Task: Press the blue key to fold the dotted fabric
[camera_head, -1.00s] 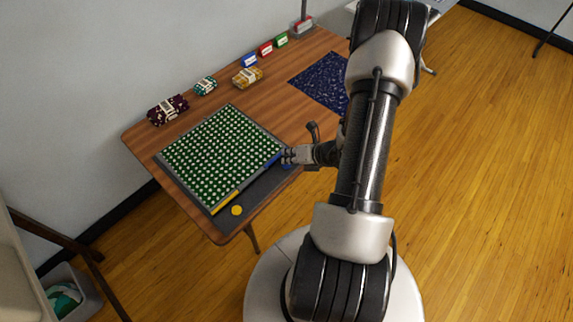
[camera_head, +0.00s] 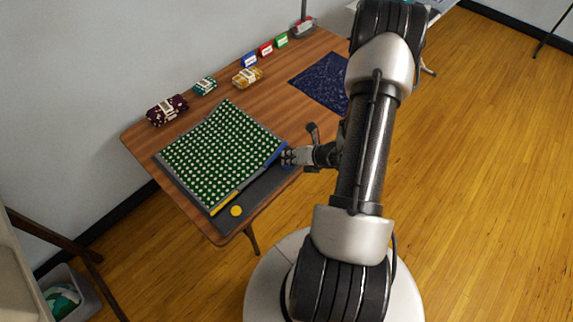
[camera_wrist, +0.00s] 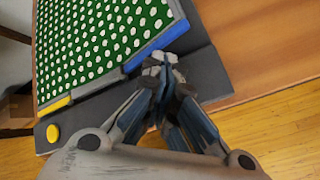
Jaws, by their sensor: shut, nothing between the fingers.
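The dotted fabric (camera_head: 215,150), green with white dots, lies on a grey folding board (camera_head: 170,172) on the table. A blue strip (camera_wrist: 158,47) marks one board edge and a yellow strip (camera_head: 224,203) another. The blue-strip side of the board looks tilted up with the fabric on it. My gripper (camera_head: 287,157) is shut and empty, its tips low over the dark control ledge (camera_head: 262,190) beside the blue strip. It also shows in the wrist view (camera_wrist: 160,62). The blue key is mostly hidden by my fingers; contact cannot be seen clearly.
A round yellow key (camera_head: 236,211) is on the ledge's left part. Folded fabric bundles (camera_head: 167,110) and small coloured boxes (camera_head: 265,50) line the wall side. A navy patterned cloth (camera_head: 322,82) lies behind my arm. Bare wood lies between it and the board.

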